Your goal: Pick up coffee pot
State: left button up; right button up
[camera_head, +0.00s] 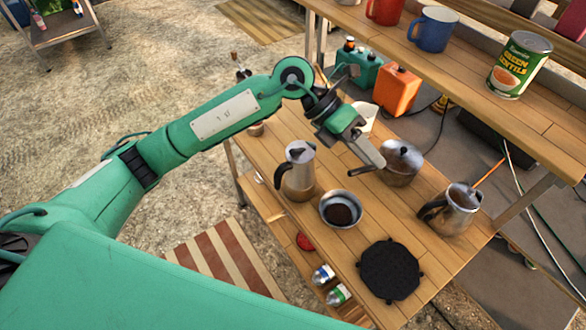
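A second metal pot (455,209) with a spout-like top and black handle stands at the table's right; I cannot tell which pot the task names. My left gripper (376,158) reaches over the table from the left, its visible finger pointing down and right beside a lidded long-handled pot (402,162). Contact with that pot is unclear. I see nothing held, and the finger gap is hard to read. My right gripper is not in view.
A steel bowl (341,209) with dark contents and a black round trivet (390,270) lie on the table. An upper wooden shelf (470,50) with a blue mug (433,29) and a lentil can (519,65) hangs over the back right. An orange box (397,90) stands behind.

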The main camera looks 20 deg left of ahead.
pick_arm(q)
jog(key=w+a+f+t+y, duration=0.1)
jog(key=w+a+f+y, duration=0.1)
jog(key=w+a+y, duration=0.5)
jog(key=r+n+t+y, duration=0.1)
jog(key=n+y, duration=0.1)
jog(key=y, duration=0.2)
send_over(293, 149)
jog(key=f+p, duration=0.1)
jog(key=f, duration=0.1)
jog(key=f+p, duration=0.1)
jog(key=f, duration=0.4)
jog(key=shift+s+a+f+p, duration=0.1)
jog(key=shift+s+f+p, duration=0.1)
jog(key=shift+s+p, duration=0.15)
jog(key=shift+w+f+p, duration=0.1)
jog(key=shift+f+p, duration=0.35)
jog(key=shift+p, duration=0.1)
notch_tip(293, 149, down, 4)
jog(key=shift+w+r+p, duration=0.1)
jog(key=shift+p, duration=1.05)
jog(key=shift+f, duration=0.35)
grip_shut()
jog(key=shift+w+r, duration=0.1)
